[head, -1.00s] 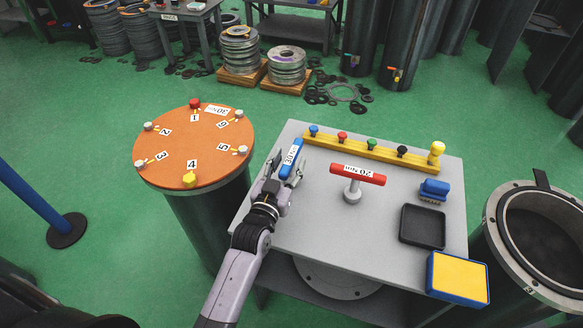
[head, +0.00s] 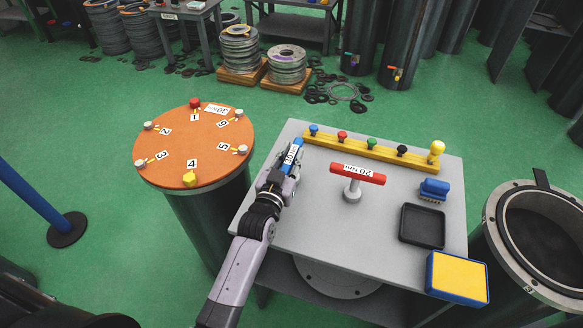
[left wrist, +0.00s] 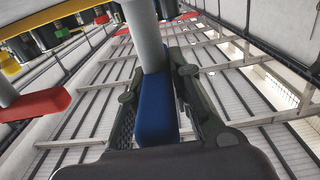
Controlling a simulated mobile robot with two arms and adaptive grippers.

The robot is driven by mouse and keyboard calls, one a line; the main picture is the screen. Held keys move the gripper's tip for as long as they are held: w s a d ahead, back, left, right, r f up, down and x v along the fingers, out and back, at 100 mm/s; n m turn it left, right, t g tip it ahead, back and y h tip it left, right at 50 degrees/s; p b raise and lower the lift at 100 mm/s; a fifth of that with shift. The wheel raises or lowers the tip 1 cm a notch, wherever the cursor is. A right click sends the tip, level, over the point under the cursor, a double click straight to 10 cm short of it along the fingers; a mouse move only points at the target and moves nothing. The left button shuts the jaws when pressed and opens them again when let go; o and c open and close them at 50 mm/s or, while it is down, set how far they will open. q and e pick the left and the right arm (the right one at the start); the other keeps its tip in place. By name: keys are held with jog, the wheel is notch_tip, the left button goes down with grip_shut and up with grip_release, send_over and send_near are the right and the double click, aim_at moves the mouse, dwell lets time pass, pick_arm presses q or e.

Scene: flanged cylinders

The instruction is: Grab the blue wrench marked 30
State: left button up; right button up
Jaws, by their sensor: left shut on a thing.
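The blue wrench (head: 295,150) with a white label stands at the left edge of the grey table (head: 310,235); the label is partly hidden now. My left gripper (head: 279,178) is shut on its blue handle. In the left wrist view the blue handle (left wrist: 156,110) lies between the two dark fingers (left wrist: 160,95), with a grey shaft (left wrist: 146,40) rising from it in the picture. The red wrench (head: 358,175), labelled 20, stands to the right, apart from the gripper. My right gripper is not in view.
A yellow rail (head: 370,149) with coloured knobs runs along the table's back. A blue brush (head: 434,189), a black tray (head: 422,226) and a yellow-topped box (head: 458,278) are at the right. A round orange-topped stand (head: 215,145) with numbered bolts is at the left.

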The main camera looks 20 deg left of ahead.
pick_arm(q)
grip_shut()
jog(key=shift+r, duration=0.1)
